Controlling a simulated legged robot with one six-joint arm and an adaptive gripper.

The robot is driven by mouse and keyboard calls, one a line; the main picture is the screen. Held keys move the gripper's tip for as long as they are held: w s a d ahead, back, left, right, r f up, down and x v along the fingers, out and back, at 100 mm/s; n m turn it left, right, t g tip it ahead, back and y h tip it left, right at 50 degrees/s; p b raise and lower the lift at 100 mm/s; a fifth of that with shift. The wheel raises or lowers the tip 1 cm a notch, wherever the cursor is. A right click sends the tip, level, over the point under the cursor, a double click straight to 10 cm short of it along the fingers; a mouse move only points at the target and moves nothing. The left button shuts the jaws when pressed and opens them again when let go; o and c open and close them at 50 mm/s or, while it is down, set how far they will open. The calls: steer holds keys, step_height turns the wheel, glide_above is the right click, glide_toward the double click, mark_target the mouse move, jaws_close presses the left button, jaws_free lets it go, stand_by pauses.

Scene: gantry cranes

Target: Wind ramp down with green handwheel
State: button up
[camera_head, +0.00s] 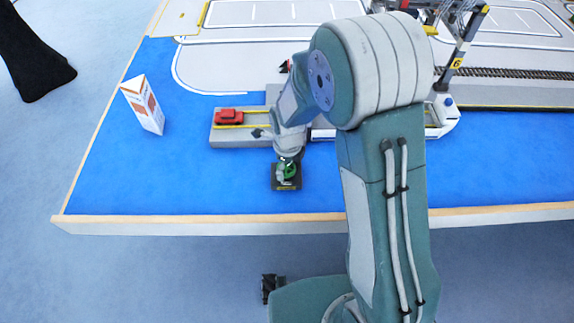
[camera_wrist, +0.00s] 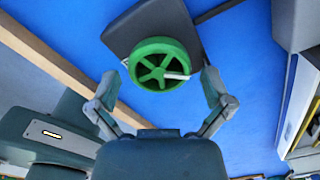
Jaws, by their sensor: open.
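The green handwheel (camera_wrist: 158,72) is a spoked wheel on a dark base (camera_wrist: 130,32), with a pale crank grip across its right side. In the head view the handwheel (camera_head: 289,171) sits on its dark block (camera_head: 286,186) near the front edge of the blue table, partly hidden by my gripper. My gripper (camera_wrist: 160,80) is open, with one finger on each side of the wheel in the wrist view. I cannot tell whether the fingers touch it. The ramp cannot be made out for certain; my arm hides part of the area behind the wheel.
A grey platform (camera_head: 252,138) carries a red car (camera_head: 228,115) behind the wheel. A white and orange box (camera_head: 143,105) stands at left. A crane (camera_head: 455,60) and a white vessel (camera_head: 442,118) are at right. Blue table is clear left of the wheel.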

steer(key=c, duration=1)
